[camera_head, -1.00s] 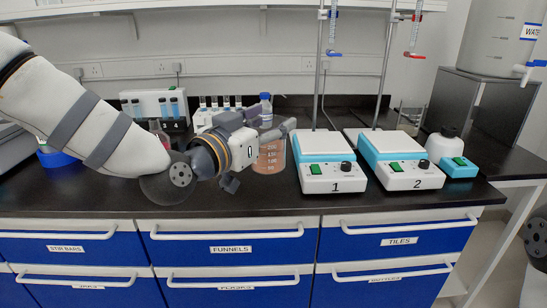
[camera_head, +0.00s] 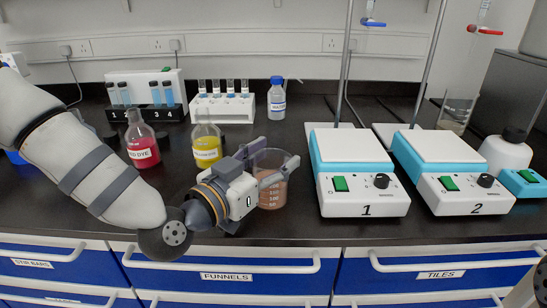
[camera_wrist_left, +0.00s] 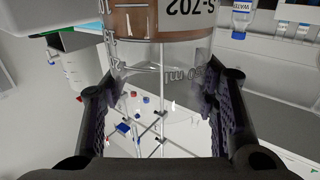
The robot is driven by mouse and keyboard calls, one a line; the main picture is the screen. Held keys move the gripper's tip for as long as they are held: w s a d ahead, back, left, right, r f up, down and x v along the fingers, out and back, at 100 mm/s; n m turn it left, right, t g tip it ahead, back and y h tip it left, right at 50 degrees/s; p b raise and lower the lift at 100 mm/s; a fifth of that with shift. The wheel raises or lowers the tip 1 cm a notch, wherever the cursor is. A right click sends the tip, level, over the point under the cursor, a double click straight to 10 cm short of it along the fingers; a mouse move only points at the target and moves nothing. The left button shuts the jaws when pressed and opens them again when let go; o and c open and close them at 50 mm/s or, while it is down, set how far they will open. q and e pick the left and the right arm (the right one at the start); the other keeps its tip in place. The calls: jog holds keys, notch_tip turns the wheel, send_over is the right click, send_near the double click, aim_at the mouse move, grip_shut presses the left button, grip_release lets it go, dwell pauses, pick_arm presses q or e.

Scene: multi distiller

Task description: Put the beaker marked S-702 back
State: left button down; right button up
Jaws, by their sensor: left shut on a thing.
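The beaker marked S-702 (camera_head: 273,197) is clear glass with brownish-red liquid. It stands upright in the head view, left of hot plate 1. My left gripper (camera_head: 267,164) is shut on it, one finger on each side. In the left wrist view the S-702 mark on the beaker (camera_wrist_left: 178,22) reads upside down, and the gripper's fingers (camera_wrist_left: 160,112) flank the glass. I cannot tell whether its bottom touches the counter. My right gripper is out of view.
Stirrer 1 (camera_head: 363,193) and stirrer 2 (camera_head: 464,191) stand to the right with bare white tops. A red dye flask (camera_head: 141,148), a yellow flask (camera_head: 207,150), a white rack (camera_head: 222,108) and a water bottle (camera_head: 277,103) are behind. Another beaker (camera_head: 456,113) stands behind stirrer 2.

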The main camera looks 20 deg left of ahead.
pick_arm(q)
jog(key=c, duration=0.6)
grip_release()
jog(key=shift+w, duration=0.15)
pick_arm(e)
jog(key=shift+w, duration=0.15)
pick_arm(q)
jog(key=shift+r, duration=0.15)
jog(key=shift+s+a, duration=0.15)
jog(key=shift+s, duration=0.15)
jog(key=v, duration=0.2)
jog(key=p+v, duration=0.1)
jog(key=v, duration=0.2)
jog(key=shift+s+a+r, duration=0.15)
jog(key=shift+s+r, duration=0.05)
jog(key=shift+s, duration=0.1)
jog(key=p+v, duration=0.2)
jog(key=v, duration=0.3)
jog(key=shift+s+a+p, duration=0.1)
jog(key=shift+s+p, duration=0.2)
jog(key=shift+s, duration=0.05)
jog(key=shift+f, duration=0.2)
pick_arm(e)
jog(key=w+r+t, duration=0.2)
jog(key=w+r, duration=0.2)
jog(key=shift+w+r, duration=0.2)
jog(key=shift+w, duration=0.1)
